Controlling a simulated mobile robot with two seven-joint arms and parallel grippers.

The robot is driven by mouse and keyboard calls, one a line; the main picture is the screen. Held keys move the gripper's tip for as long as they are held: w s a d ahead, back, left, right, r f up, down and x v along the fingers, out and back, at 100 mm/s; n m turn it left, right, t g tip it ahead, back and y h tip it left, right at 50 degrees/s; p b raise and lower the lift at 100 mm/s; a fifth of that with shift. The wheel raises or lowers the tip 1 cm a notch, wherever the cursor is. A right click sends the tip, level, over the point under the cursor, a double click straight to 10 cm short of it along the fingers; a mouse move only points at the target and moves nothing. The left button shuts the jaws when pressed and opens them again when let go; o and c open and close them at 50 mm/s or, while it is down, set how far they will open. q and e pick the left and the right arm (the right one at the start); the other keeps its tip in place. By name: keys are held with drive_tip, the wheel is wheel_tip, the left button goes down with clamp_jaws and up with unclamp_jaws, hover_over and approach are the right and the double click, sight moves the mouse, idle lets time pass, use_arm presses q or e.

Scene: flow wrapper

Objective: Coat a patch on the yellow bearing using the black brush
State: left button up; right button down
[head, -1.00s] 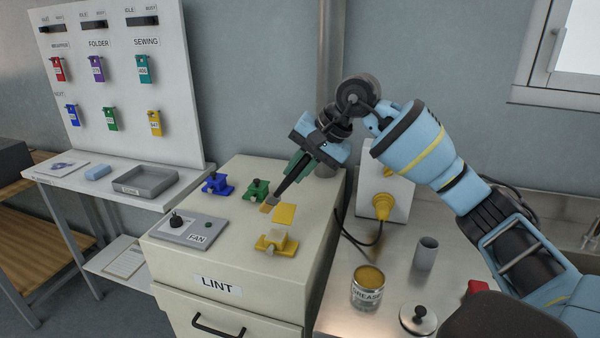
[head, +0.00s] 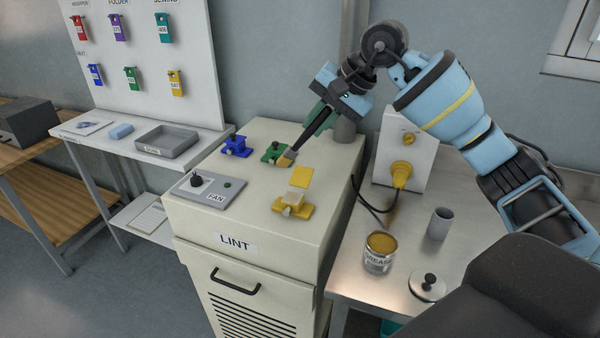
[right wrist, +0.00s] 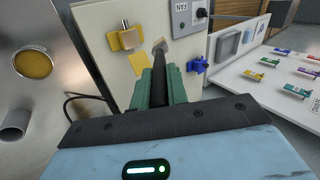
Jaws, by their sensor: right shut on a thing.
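The yellow bearing (head: 293,207) stands near the front right of the white LINT cabinet top, and it also shows in the right wrist view (right wrist: 126,38). My right gripper (head: 318,120) is shut on the black brush (head: 307,136), which points down and left in the head view. The brush's tan bristles (head: 287,160) are beside the green bearing (head: 273,152) and behind the yellow bearing, apart from it. Whether the bristles touch the cabinet top I cannot tell. In the right wrist view the bristles (right wrist: 160,46) lie right of the yellow bearing. My left gripper is out of view.
A flat yellow plate (head: 302,177) lies behind the yellow bearing. A blue bearing (head: 236,146) and a FAN panel (head: 209,190) are at left. An open grease tin (head: 380,255), a grey cup (head: 440,223) and a knobbed lid (head: 428,286) stand on the metal bench.

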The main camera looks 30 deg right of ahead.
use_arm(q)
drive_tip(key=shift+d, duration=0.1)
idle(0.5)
use_arm(e)
drive_tip(key=shift+f, duration=0.55)
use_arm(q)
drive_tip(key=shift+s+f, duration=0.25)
use_arm(e)
drive_tip(key=shift+r, duration=0.1)
